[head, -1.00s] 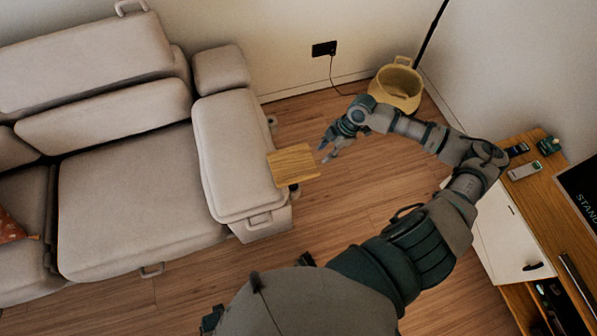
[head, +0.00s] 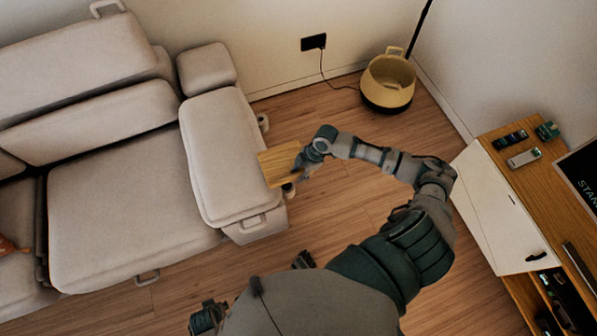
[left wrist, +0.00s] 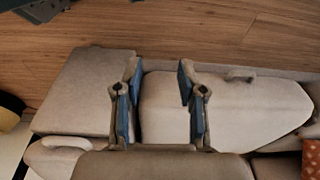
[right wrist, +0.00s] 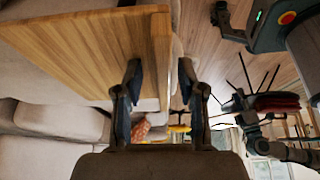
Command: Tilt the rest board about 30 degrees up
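The rest board (head: 274,167) is a small wooden panel on the right side of the sofa's arm. It looks close to flat in the head view, but I cannot judge its exact angle. My right gripper (head: 300,170) is at the board's right edge. In the right wrist view, the board (right wrist: 80,45) fills the upper left, and its edge reaches between the spread fingers of my right gripper (right wrist: 163,95). I cannot tell whether a finger touches it. My left gripper (left wrist: 158,100) is open and empty, with the sofa beyond it in the left wrist view.
The beige sofa (head: 130,200) stands at left. A yellow basket (head: 388,82) is on the floor by the back wall. A wooden cabinet (head: 500,215) with small devices on top stands at right.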

